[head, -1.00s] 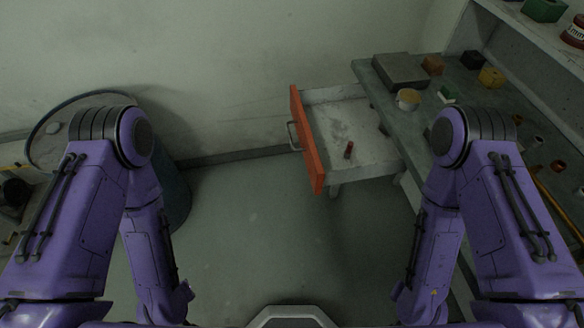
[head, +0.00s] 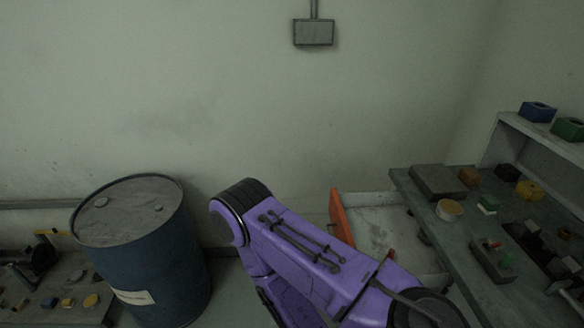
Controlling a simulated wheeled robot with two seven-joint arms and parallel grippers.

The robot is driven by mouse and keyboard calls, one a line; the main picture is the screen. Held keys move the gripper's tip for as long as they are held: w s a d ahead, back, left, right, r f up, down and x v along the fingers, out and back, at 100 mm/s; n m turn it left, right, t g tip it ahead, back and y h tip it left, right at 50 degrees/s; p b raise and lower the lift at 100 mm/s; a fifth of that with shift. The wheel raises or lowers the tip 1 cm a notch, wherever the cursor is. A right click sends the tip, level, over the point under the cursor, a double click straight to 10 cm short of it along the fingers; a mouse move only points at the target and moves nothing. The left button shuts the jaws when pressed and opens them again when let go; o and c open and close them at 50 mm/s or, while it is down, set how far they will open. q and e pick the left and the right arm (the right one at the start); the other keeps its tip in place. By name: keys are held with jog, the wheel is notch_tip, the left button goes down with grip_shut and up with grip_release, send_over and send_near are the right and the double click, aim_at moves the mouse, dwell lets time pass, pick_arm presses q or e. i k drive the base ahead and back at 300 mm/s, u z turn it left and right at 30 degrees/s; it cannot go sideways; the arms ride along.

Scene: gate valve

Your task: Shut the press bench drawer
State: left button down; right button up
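The press bench drawer (head: 384,226) stands pulled out from the left side of the grey bench (head: 447,240). Its orange front (head: 340,214) faces left, and its grey inside is partly visible. One of my purple arms crosses the lower middle of the head view and hides the drawer's near part and handle. Neither gripper shows in the head view.
A blue drum (head: 148,262) stands at left beside a low table (head: 62,290) with small parts. On the bench are a grey block (head: 438,182), a tub (head: 449,210) and several small items. A shelf (head: 545,140) rises at right. A wall box (head: 314,32) hangs above.

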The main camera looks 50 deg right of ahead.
aim_at(374, 224)
jog(key=u, duration=0.15)
jog(key=i, duration=0.85)
jog(key=z, duration=2.25)
